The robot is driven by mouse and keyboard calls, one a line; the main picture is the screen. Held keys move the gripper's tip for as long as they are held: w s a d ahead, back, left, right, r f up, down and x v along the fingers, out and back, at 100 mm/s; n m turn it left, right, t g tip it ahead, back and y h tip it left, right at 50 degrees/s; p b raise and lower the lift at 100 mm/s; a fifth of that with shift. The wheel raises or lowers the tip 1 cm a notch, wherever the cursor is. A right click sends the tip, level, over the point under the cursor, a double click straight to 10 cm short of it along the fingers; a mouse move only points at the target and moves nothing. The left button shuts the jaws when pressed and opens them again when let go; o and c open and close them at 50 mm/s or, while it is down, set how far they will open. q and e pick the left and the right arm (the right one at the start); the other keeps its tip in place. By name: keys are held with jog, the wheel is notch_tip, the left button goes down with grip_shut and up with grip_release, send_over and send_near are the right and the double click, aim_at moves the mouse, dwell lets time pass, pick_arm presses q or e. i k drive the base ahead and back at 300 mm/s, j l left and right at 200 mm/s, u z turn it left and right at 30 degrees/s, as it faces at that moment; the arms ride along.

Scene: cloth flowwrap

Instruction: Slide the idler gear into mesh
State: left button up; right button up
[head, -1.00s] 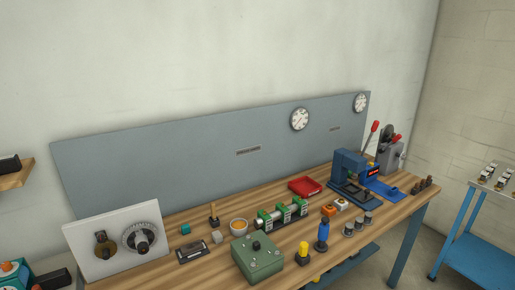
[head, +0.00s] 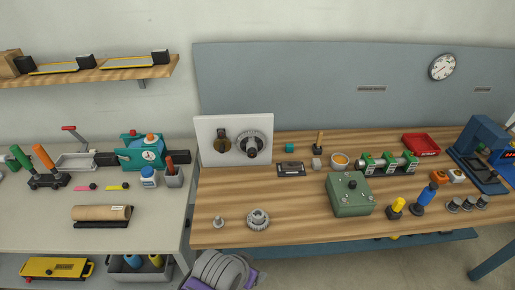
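A white upright panel (head: 207,129) stands at the left back of the wooden bench. Whether the two gears touch is too small to tell. A loose grey toothed gear (head: 258,219) lies near the bench's front edge, apart from the panel. A small grey knob-like part (head: 218,222) is to its left. Which gear is the idler is not marked.
The wooden bench (head: 300,208) has clear room between the panel and the loose gear. A green box (head: 349,194) stands to the right. A grey bench (head: 150,210) with a cardboard roll (head: 101,212) adjoins at the left. A wall shelf (head: 100,72) hangs above it.

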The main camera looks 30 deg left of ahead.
aim_at(223, 146)
jog(key=u, duration=1.3)
